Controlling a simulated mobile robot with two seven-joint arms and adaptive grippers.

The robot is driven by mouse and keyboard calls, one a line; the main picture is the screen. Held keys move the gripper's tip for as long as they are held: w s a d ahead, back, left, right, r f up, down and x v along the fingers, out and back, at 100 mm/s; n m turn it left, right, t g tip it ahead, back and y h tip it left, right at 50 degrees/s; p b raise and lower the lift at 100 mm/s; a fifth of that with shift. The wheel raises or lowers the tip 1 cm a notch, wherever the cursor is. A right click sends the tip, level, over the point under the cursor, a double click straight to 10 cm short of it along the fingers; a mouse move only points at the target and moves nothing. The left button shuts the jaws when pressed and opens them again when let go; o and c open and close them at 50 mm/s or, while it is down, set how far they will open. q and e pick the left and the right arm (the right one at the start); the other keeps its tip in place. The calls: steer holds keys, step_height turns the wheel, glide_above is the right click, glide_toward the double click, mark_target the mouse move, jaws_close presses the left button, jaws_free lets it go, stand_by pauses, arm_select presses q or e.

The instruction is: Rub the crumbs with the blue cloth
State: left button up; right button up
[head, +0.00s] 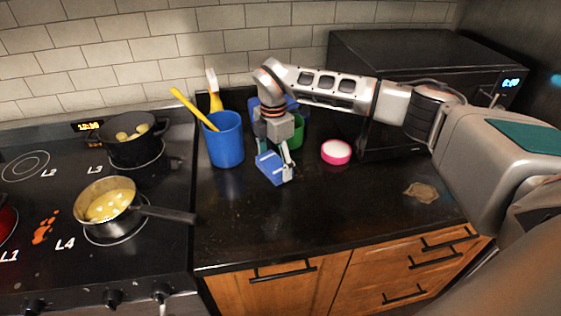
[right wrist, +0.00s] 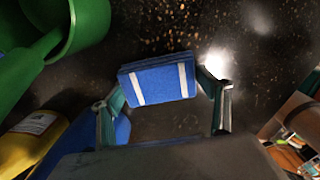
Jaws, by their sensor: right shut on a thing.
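My right gripper (head: 276,160) points down over the dark counter, between the blue cup and the pink-rimmed round dish. It is shut on the blue cloth (head: 271,169). In the right wrist view the blue cloth (right wrist: 160,80) is a folded pad with two white stripes, pinched at its sides between the fingers of my right gripper (right wrist: 165,88). Whether it touches the counter is unclear. Small tan specks that look like crumbs (right wrist: 165,22) lie on the dark surface beyond the cloth in that view. A brown patch (head: 421,191) lies at the counter's right. My left gripper is not in view.
A blue cup (head: 223,143) with utensils stands left of the gripper. A green cup (head: 298,132) is partly hidden behind it. The pink-rimmed dish (head: 336,152) stands right, before a black microwave (head: 410,55). A saucepan (head: 108,200) on the stove points its handle toward the counter. The front counter is clear.

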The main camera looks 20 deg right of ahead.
mark_target(302, 172)
steer(key=shift+d, duration=0.1)
steer(key=shift+s+d+p, duration=0.2)
steer(key=shift+s+d, duration=0.05)
steer(key=shift+d, duration=0.7)
steer(key=shift+s+d+p, duration=0.2)
steer(key=shift+s+d, duration=0.05)
steer(key=shift+d, duration=0.7)
steer(key=shift+s+d+f, duration=0.1)
steer(key=shift+s+d, duration=0.15)
steer(key=shift+d, duration=0.75)
steer(key=shift+s+d+f, duration=0.1)
steer(key=shift+s+d, duration=0.15)
steer(key=shift+d, duration=0.75)
steer(key=shift+s+d+r, duration=0.1)
steer(key=shift+s+d, duration=0.15)
steer(key=shift+d, duration=0.7)
steer(key=shift+s+d, duration=0.25)
steer(key=shift+d, duration=0.7)
steer(key=shift+s+a+r, duration=0.1)
steer(key=shift+s+a, duration=0.05)
steer(key=shift+s, duration=0.35)
steer(key=shift+s+a+r, duration=0.1)
steer(key=shift+s+a, duration=0.05)
steer(key=shift+s, duration=0.3)
steer(key=shift+w+a+f, duration=0.1)
steer(key=shift+w+a, duration=0.15)
steer(key=shift+a, duration=0.8)
steer(key=shift+w+a+f, duration=0.1)
steer(key=shift+w+a, duration=0.15)
steer(key=shift+a, duration=0.8)
